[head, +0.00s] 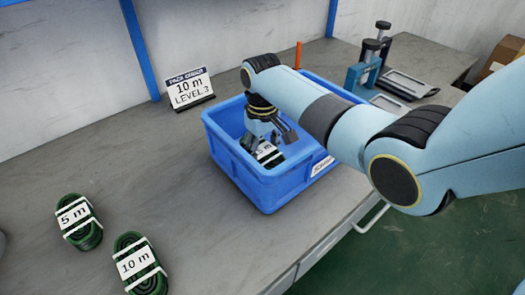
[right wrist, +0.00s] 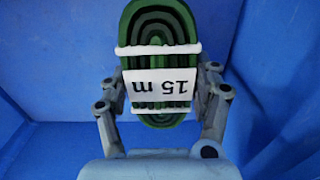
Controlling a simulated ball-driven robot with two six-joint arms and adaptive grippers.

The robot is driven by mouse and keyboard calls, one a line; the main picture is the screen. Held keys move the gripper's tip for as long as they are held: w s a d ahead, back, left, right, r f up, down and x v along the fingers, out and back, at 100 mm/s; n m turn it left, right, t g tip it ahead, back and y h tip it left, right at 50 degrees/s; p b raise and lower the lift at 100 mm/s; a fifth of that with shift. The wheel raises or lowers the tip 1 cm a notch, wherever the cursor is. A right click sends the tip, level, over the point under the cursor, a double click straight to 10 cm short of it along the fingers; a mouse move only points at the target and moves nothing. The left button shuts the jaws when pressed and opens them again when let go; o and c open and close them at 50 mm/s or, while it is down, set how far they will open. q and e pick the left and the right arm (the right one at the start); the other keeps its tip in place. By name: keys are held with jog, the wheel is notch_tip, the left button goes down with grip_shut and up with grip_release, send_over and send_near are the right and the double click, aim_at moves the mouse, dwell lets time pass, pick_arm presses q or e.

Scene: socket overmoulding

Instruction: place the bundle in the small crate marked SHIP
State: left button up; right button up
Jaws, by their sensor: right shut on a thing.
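The blue crate (head: 238,178) stands on the bench, with a white label partly readable as SHIP on its side. My right gripper (head: 268,138) reaches down inside it. The gripper is shut on a green coiled bundle (right wrist: 160,40), one finger on each side, also seen in the right wrist view (right wrist: 160,152). The bundle's white label reads 15 m, upside down there. The bundle (head: 268,154) is below the crate's rim; whether it touches the floor is hidden. A 5 m bundle (head: 75,217) and a 10 m bundle (head: 138,262) lie on the bench.
A sign (head: 188,88) reads PACK ORDER, 10 m, LEVEL 3. A blue and grey press-like device (head: 366,68) and a metal frame (head: 408,84) stand at the back right. The bench between the loose bundles and the crate is clear.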

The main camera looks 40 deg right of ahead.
aim_at(262, 150)
jog(key=o, duration=1.5)
jog(key=shift+f, duration=0.1)
notch_tip(262, 150, up, 12)
jog(key=shift+r+p, duration=0.15)
jog(key=shift+p, duration=0.4)
